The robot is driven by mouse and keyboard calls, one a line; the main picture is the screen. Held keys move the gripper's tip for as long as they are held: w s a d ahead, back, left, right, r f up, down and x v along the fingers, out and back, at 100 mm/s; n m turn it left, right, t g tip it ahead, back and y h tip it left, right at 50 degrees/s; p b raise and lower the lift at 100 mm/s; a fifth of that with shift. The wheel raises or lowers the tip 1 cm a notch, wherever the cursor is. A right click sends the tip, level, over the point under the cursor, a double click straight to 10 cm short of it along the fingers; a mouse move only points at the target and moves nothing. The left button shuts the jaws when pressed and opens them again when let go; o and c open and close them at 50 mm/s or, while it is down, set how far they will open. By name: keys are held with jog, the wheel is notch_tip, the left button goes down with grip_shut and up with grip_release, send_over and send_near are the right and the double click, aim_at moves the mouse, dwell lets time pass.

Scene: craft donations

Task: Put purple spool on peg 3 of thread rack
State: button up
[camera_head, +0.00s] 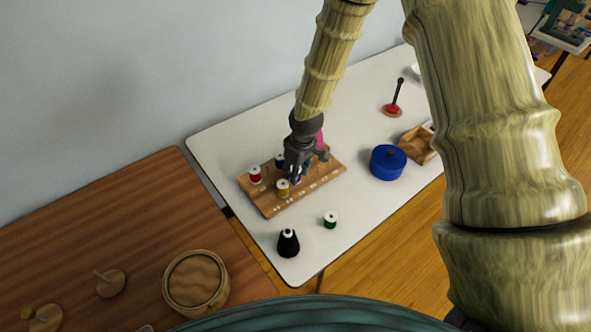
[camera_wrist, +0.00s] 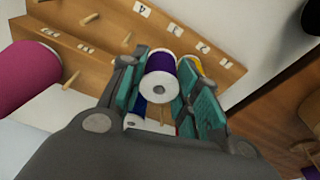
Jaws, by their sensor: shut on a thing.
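The purple spool (camera_wrist: 160,75) with white ends sits between the green pads of my gripper (camera_wrist: 162,88), which is shut on it. In the head view my gripper (camera_head: 297,172) is over the middle of the wooden thread rack (camera_head: 268,206), and the spool is mostly hidden there. The rack has pegs and small white number labels. Bare pegs (camera_wrist: 70,80) show to the left in the wrist view. A yellow spool (camera_head: 283,187), a red spool (camera_head: 255,174) and a blue spool (camera_head: 280,160) stand on the rack. I cannot tell whether the purple spool touches a peg.
A magenta cone or spool (camera_wrist: 25,75) is close on the left in the wrist view. A black cone (camera_head: 288,243) and a green spool (camera_head: 331,219) stand in front of the rack. A blue round tin (camera_head: 388,162) and a wooden tray (camera_head: 417,145) are to its right.

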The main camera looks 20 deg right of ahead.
jog(key=shift+f, duration=0.25)
jog(key=o, duration=0.9)
jog(key=shift+s+d+r, duration=0.15)
jog(key=shift+s+r, duration=0.1)
jog(key=shift+r, duration=1.75)
jog(key=shift+s+d+r, duration=0.2)
jog(key=shift+s+r, duration=0.05)
jog(key=shift+r, duration=1.7)
jog(key=shift+s+d+r, duration=0.15)
jog(key=shift+s+r, duration=0.1)
jog(key=shift+r, duration=1.75)
